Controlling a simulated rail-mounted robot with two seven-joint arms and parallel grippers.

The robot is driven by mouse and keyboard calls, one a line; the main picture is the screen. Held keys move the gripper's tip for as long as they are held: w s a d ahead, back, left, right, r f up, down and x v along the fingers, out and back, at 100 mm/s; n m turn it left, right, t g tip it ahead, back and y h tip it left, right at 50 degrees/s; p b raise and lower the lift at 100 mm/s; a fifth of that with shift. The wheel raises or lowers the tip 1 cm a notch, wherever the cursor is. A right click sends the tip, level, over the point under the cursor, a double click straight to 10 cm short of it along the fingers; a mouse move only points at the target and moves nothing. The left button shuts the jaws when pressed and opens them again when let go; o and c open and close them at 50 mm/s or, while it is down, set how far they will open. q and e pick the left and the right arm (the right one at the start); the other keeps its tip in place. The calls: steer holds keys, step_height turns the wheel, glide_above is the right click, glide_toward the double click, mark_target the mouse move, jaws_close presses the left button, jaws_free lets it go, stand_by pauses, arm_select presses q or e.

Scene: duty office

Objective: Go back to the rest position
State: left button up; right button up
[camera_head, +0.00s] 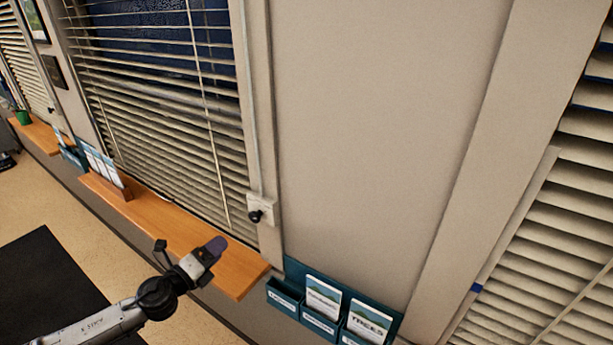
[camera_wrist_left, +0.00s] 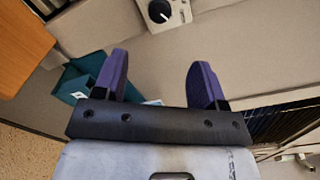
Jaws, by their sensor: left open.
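My left gripper (camera_head: 214,247) reaches in from the lower left in the head view, in front of a wooden sill under a window with blinds. In the left wrist view its two purple fingers (camera_wrist_left: 158,80) stand apart with nothing between them. A black round knob on a pale plate (camera_wrist_left: 160,11) lies beyond the fingertips at the top of that view. My right gripper is in neither view.
The wooden sill (camera_head: 160,220) runs along the wall. A teal leaflet rack (camera_head: 285,296) with several pockets hangs at its right end. A black knob (camera_head: 256,216) sits by the window frame. A dark mat (camera_head: 45,285) is at lower left. The wall at the centre is bare.

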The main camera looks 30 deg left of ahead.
arm_select(q)
steer(key=s+a+n+g+y, duration=0.35)
steer(key=a+n+y, duration=0.25)
steer(key=n+y, duration=0.6)
steer(key=s+d+f+n+g+h, duration=0.55)
steer(key=s+d+f, duration=0.45)
steer(key=s+d, duration=0.4)
steer(key=s+d+f+n+g+h, duration=0.55)
steer(key=s+d+f, duration=0.45)
steer(key=s+d, duration=0.45)
step_height(320, 180, up, 12)
steer(key=y+p, duration=0.1)
steer(key=p, duration=1.1)
steer(key=shift+a+r+n+p, duration=0.2)
steer(key=shift+r+n+p, duration=0.1)
steer(key=shift+p, duration=0.1)
steer(key=shift+s, duration=0.1)
